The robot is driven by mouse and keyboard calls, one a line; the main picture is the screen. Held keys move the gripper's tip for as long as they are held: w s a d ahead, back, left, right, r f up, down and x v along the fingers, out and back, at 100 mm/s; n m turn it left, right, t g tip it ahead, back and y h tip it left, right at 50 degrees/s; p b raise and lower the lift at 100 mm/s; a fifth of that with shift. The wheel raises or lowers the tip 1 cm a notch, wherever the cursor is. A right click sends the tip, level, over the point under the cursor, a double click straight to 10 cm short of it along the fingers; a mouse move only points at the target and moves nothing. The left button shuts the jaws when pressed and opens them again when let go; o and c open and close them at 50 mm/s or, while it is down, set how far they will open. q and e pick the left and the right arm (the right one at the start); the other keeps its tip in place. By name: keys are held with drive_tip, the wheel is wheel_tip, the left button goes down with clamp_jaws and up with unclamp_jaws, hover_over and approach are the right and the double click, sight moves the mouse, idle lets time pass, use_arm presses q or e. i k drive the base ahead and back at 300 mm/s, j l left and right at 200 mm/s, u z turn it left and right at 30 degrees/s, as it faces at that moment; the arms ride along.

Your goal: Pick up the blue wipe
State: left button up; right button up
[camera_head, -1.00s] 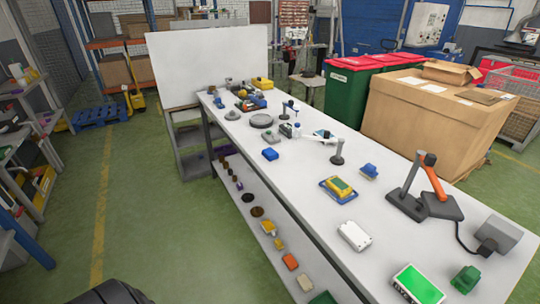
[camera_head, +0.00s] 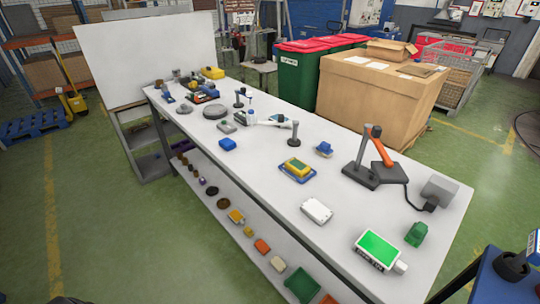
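Another small blue item (camera_head: 324,149), with a paler base, stands further right. A yellow and green block sits on a blue tray (camera_head: 285,175) between them and nearer the front edge. Neither of my grippers shows in the head view, and nothing visible touches these things.
An orange and grey jointed stand (camera_head: 378,150) rises at the table's right. A green-topped box (camera_head: 380,248) and a white box (camera_head: 317,210) lie near the front. Several small items line the lower shelf (camera_head: 222,222). Green floor lies open at left.

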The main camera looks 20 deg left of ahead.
sight(228, 144)
drive_tip(key=j+z, duration=1)
drive_tip(key=i, duration=0.05)
